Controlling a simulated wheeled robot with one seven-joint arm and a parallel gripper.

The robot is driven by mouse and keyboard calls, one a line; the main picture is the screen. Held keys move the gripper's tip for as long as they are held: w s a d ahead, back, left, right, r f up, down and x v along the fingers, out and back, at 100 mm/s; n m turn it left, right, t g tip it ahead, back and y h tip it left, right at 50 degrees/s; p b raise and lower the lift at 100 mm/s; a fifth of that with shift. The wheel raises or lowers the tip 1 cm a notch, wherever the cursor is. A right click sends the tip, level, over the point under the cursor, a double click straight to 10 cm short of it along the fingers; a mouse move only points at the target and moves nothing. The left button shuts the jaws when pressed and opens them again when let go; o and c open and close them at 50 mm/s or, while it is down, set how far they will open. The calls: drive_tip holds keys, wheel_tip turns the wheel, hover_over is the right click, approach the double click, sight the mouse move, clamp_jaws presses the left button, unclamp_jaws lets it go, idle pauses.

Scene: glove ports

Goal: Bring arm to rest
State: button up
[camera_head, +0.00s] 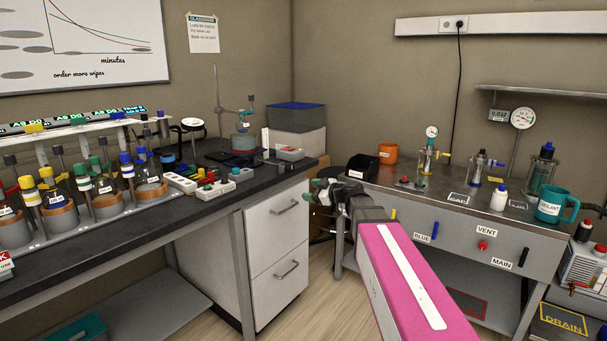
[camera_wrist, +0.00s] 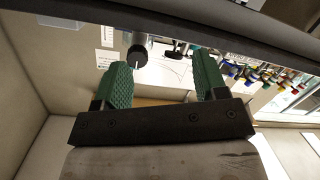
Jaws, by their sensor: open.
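My gripper (camera_head: 322,190) is at the end of my pink arm in the head view, in the gap between the left bench and the right bench. In the wrist view its two green ribbed fingers (camera_wrist: 163,85) stand apart with nothing held between them. Beyond the fingers the wrist view shows a dark cylindrical thing (camera_wrist: 137,50), apart from them as far as I can tell.
The left bench (camera_head: 225,205) holds bottles in a rack and a power strip (camera_head: 212,190). The right bench (camera_head: 455,215) holds an orange pot (camera_head: 387,153), a black bin (camera_head: 362,167), a white bottle (camera_head: 499,198) and a teal mug (camera_head: 556,206). Floor shows between the benches.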

drive_tip(key=s+d+f+m+g+h, duration=0.35)
drive_tip(key=s+f, duration=0.35)
drive_tip(key=f, duration=0.3)
drive_tip(key=s+d+f+m+g+h, duration=0.25)
drive_tip(key=s+f+m, duration=0.3)
drive_tip(key=f, duration=0.45)
drive_tip(key=s+d+f+m+g+h, duration=0.3)
drive_tip(key=s+d+f+m+h, duration=0.3)
drive_tip(key=s, duration=0.6)
wheel_tip(320, 180, down, 2)
drive_tip(key=d+h, duration=0.1)
drive_tip(key=d, duration=0.1)
drive_tip(key=shift+d+f+m, duration=0.25)
drive_tip(key=shift+d+m, duration=0.1)
drive_tip(key=shift+m, duration=0.05)
